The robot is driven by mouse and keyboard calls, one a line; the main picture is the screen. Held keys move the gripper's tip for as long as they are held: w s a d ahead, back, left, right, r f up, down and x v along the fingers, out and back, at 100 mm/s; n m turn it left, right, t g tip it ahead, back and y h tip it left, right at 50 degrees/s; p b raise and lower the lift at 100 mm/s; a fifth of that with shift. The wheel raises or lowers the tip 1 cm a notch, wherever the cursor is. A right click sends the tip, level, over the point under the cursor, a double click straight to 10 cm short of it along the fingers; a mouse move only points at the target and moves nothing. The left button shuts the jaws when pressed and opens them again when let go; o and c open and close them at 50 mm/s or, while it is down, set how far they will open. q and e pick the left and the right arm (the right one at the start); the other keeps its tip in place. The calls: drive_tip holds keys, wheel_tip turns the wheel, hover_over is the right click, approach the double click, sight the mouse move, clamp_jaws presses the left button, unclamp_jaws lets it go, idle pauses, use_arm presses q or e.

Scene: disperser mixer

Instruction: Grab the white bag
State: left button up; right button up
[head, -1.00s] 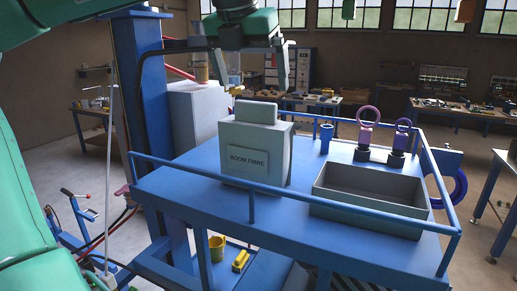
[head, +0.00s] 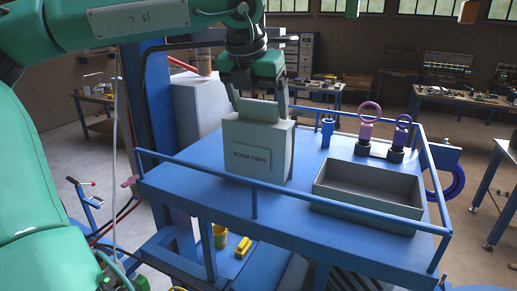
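The white bag (head: 256,140) looks pale grey and box-like, with a narrower top and a dark-lettered FIBRE label on its front. It stands upright on the blue platform (head: 200,168), left of its middle. My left gripper (head: 258,104) comes down from above with its fingers apart, one on each side of the bag's narrow top. I cannot tell whether the fingers touch the bag; the right fingertip is partly hidden behind it. My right gripper is not in view.
A blue guard rail (head: 340,206) runs around the platform. An open grey bin (head: 365,208) stands right of the bag. Behind it are a small blue cup (head: 327,132) and two purple-ringed tools (head: 366,128). A blue column (head: 158,100) stands at left.

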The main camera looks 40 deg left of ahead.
use_arm(q)
drive_tip(key=c, duration=1.4)
drive_tip(key=shift+a+r, duration=0.1)
drive_tip(key=shift+r, duration=0.05)
